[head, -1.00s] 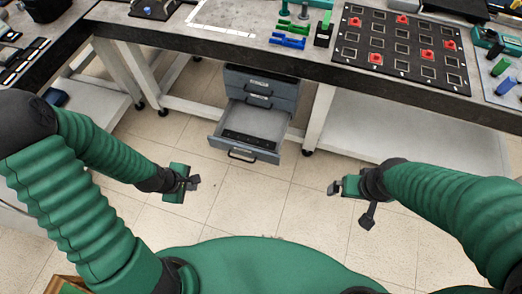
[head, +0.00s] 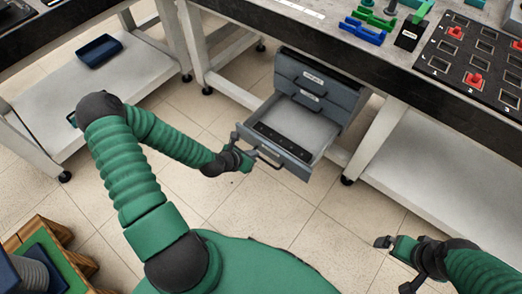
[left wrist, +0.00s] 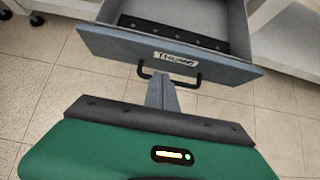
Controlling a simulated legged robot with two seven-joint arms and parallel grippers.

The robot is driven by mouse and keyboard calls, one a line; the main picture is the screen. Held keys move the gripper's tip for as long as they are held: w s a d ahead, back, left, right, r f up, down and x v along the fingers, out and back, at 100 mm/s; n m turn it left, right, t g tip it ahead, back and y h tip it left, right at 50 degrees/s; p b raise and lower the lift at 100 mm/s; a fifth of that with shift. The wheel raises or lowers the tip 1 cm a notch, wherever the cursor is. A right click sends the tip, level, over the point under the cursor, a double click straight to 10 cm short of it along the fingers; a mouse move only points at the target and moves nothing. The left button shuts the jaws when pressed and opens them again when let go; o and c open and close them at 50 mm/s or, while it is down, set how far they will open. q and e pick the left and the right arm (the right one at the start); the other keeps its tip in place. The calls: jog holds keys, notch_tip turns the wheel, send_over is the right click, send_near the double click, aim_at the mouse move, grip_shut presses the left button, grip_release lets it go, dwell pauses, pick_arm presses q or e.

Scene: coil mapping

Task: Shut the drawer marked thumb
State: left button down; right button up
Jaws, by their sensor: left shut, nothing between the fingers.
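The lowest drawer (head: 309,131) of a small grey cabinet stands pulled out, with a dark strip inside. In the left wrist view, its front (left wrist: 116,46) has a white label (left wrist: 174,59) whose blurred text looks like "THUMB". A black bar handle (left wrist: 198,80) sits below the label. My left gripper (head: 237,139) is shut and empty, beside the left end of the drawer front. In its wrist view the fingers (left wrist: 162,94) point at the handle; I cannot tell whether they touch it. My right gripper (head: 384,243) is at the lower right, away from the drawer; its jaws are unclear.
Two upper drawers (head: 312,78) of the cabinet look shut. The bench (head: 275,38) overhangs the cabinet, with a white leg (head: 375,140) to its right. The tiled floor (head: 310,220) in front is clear. A low shelf with a blue tray (head: 98,50) is at the left.

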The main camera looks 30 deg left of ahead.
aim_at(265, 145)
pick_arm(q)
jog(key=w, duration=0.2)
jog(key=w+b, duration=0.1)
jog(key=w, duration=0.1)
jog(key=shift+d+f, duration=0.2)
jog(key=shift+f, duration=0.1)
jog(key=shift+w+r, duration=0.1)
jog(key=shift+w, duration=0.15)
pick_arm(e)
jog(key=shift+s+x, duration=0.2)
jog(key=shift+x, duration=0.75)
pick_arm(q)
jog(key=shift+w, duration=0.1)
